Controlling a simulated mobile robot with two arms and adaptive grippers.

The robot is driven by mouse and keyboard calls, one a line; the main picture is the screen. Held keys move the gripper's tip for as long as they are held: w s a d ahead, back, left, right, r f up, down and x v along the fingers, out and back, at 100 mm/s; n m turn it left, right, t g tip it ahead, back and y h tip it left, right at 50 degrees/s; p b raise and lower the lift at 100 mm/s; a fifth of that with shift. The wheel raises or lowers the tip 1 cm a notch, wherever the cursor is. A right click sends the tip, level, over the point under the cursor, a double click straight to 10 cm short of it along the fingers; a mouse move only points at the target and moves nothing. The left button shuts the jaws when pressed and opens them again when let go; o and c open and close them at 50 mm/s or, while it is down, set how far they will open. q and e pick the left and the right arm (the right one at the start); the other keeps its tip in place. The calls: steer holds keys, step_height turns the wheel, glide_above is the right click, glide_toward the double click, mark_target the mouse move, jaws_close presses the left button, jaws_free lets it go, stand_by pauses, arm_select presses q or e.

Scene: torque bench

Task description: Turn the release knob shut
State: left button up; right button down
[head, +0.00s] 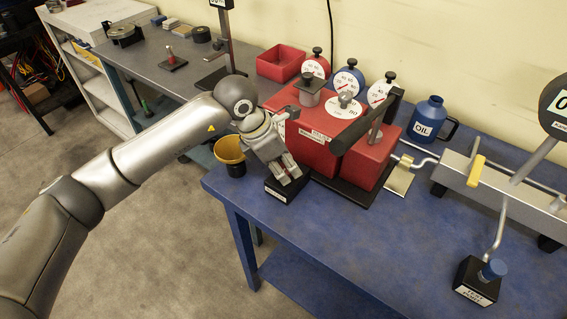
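My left gripper (287,176) points down over a small black block (284,192) with a white label, at the front left of the blue bench. The label is too small to read. The fingers come down onto or just above the top of this block and hide what is there. I cannot make out the release knob itself; it may be behind the fingers. A narrow gap seems to show between the fingers, but I cannot tell whether they hold anything. My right gripper is out of view.
A red pump unit (312,140) with dials and a black lever (367,122) stands just right of the gripper. A yellow cup (230,150) is close on its left. A blue oil jug (427,118) stands behind. A blue-knobbed block (478,281) sits front right; bench between is clear.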

arm_select(q)
steer(key=shift+c, duration=1.1)
steer(key=m+b, duration=0.1)
steer(key=b, duration=0.2)
steer(key=shift+w+f+m+g, duration=0.1)
steer(key=shift+f+m+g, duration=0.2)
steer(key=shift+m, duration=0.1)
steer(key=shift+r+m+g+b, duration=0.2)
steer(key=shift+m+g+b, duration=0.1)
steer(key=shift+m+b, duration=0.35)
steer(key=shift+r, duration=0.1)
steer(key=o, duration=1)
steer(key=v, duration=1.2)
steer(key=shift+a, duration=0.3)
